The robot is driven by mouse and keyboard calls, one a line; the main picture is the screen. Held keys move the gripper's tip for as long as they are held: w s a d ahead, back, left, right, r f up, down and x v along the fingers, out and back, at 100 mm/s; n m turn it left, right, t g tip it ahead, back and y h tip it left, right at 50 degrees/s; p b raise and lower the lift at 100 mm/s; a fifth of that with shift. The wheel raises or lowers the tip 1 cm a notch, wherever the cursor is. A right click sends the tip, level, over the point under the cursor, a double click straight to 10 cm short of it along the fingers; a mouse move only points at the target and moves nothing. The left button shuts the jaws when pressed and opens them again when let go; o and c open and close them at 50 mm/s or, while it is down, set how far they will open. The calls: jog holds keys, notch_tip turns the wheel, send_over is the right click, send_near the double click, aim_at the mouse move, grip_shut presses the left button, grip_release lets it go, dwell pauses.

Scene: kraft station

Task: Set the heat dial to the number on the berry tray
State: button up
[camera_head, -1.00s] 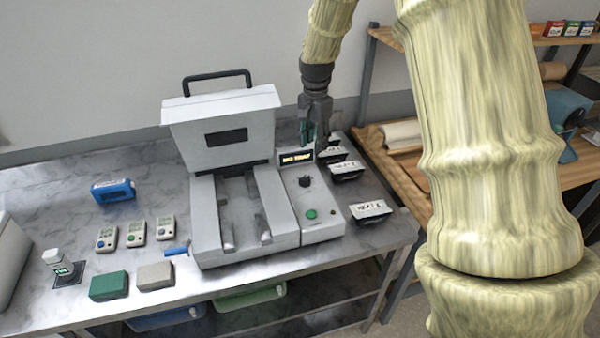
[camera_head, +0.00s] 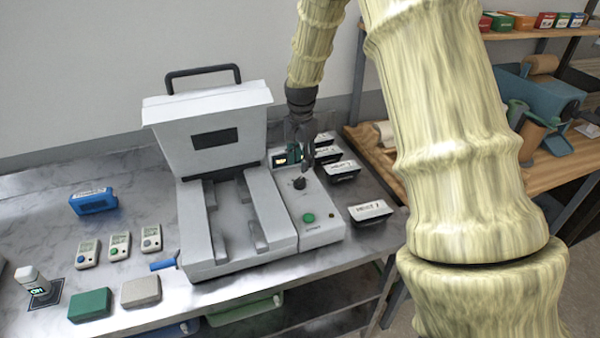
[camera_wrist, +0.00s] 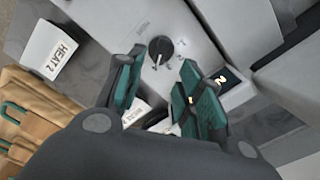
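The heat dial is a small black knob (camera_head: 299,183) on the right panel of the grey press (camera_head: 217,130). In the wrist view the dial (camera_wrist: 160,46) has a white pointer mark, with printed numbers beside it. My gripper (camera_head: 300,160) hangs just above and behind the dial. In the wrist view my gripper (camera_wrist: 161,72) is open, its two teal-padded fingers apart and empty, with the dial beyond the tips. The front tray (camera_head: 370,211) stands right of the press. Its label (camera_wrist: 50,50) reads "HEAT 2" in the wrist view. I cannot tell which tray is berry.
More trays (camera_head: 342,170) stand behind the front one. A lit display (camera_head: 287,157) is behind the dial, partly covered by my gripper. A green button (camera_head: 308,218) is in front of the dial. A wooden shelf (camera_head: 490,165) stands at the right.

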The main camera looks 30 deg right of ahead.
aim_at(301, 178)
jog(key=shift+f+p, duration=0.95)
jog(key=shift+f, duration=2.15)
grip_shut()
